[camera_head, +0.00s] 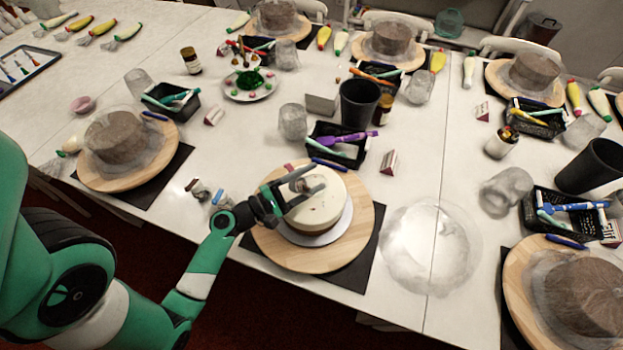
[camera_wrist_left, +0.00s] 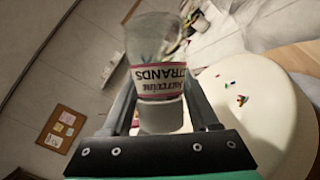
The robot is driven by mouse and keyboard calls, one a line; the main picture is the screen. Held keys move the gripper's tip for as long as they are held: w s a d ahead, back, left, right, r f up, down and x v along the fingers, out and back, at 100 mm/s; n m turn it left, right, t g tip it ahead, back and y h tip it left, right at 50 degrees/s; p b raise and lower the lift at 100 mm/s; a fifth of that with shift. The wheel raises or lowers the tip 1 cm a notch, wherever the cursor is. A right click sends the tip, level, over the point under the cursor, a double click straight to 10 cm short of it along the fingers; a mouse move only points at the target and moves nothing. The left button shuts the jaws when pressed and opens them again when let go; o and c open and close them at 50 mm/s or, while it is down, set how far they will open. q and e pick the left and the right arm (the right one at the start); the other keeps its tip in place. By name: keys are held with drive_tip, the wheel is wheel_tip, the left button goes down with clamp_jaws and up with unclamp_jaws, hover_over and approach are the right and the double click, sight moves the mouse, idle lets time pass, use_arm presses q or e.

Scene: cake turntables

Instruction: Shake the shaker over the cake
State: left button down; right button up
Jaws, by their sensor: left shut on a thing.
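My left gripper (camera_head: 297,184) is over the left part of the white cake (camera_head: 325,207) and is shut on the shaker (camera_head: 304,183). In the left wrist view, the shaker (camera_wrist_left: 158,82) is a clear jar with a white cap, held between the fingers. Its label reads upside down, and a few coloured bits show inside. The cake stands on a white board on a round wooden turntable (camera_head: 352,246). A few coloured sprinkles (camera_wrist_left: 241,100) lie on the cake's pale top in the left wrist view. My right gripper is not in view.
Two small jars (camera_head: 197,189) stand left of the turntable. A black basket (camera_head: 345,155) with tools and a dark cup (camera_head: 359,103) are behind it. A crumpled clear sheet (camera_head: 430,248) lies to the right. Other covered cakes stand around the table.

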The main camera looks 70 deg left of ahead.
use_arm(q)
drive_tip(key=shift+n+b, duration=0.3)
drive_tip(key=shift+b, duration=0.1)
drive_tip(key=shift+r, duration=0.2)
drive_tip(key=shift+w+d+r+p, duration=0.3)
drive_tip(key=shift+d+r+p, duration=0.1)
drive_tip(key=shift+r+p, duration=0.25)
drive_tip(key=shift+w+d+f, duration=0.1)
drive_tip(key=shift+s+a+f+b, duration=0.45)
drive_tip(key=shift+a+f+b, duration=0.2)
drive_tip(key=shift+b, duration=0.2)
drive_tip(key=shift+d+r, duration=0.1)
drive_tip(key=shift+n+t, duration=0.3)
drive_tip(key=shift+n, duration=0.1)
